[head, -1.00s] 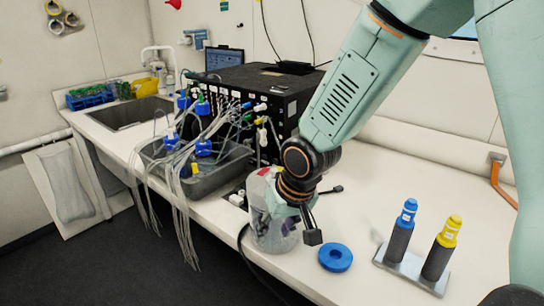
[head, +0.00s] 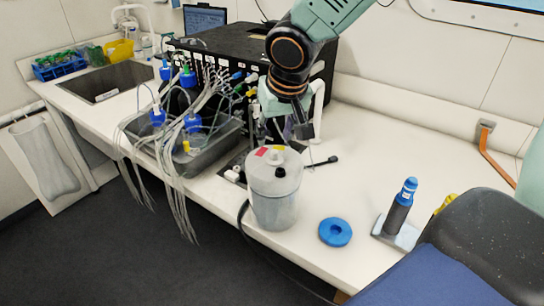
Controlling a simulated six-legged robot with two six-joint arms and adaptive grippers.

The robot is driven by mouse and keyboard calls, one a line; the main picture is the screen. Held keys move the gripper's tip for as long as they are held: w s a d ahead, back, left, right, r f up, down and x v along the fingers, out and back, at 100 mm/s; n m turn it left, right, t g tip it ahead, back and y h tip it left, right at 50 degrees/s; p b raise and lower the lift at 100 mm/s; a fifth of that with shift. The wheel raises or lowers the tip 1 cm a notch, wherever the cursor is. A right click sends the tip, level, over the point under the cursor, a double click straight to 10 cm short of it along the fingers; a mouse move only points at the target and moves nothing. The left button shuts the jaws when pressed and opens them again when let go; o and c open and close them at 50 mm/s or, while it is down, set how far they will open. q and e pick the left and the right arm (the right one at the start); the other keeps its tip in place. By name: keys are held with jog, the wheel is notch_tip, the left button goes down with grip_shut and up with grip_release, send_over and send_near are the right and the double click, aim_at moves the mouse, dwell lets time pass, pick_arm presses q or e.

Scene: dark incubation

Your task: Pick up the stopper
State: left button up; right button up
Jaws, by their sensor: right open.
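A pale, translucent round container (head: 273,205) stands on the white counter. A small dark round piece (head: 280,172) on its top looks like the stopper, but I cannot tell whether it is a plug or an opening. My right gripper (head: 290,132) is open and empty, above and behind the container, apart from its lid. Its fingers point down, and one dark fingertip shows clearly. My left gripper is not in view.
A blue ring (head: 335,232) lies right of the container. A blue-capped cylinder (head: 400,206) stands in a metal holder; its yellow-capped neighbour (head: 446,203) is mostly hidden. A grey tub (head: 205,160) of tubing stands left. A thin black-ended rod (head: 325,161) lies behind.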

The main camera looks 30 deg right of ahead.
aim_at(275, 152)
jog(key=x, duration=0.4)
jog(key=s+d+x, duration=0.1)
jog(key=x, duration=0.1)
jog(key=shift+w+f+b, duration=0.15)
jog(key=shift+f+b, duration=0.2)
jog(key=shift+b, duration=0.05)
jog(key=shift+a+r, duration=0.15)
jog(key=shift+a, duration=0.35)
jog(key=shift+w+d, duration=0.1)
jog(key=shift+d, duration=0.4)
jog(key=c, duration=0.6)
jog(key=shift+a, duration=0.25)
jog(key=c, duration=0.3)
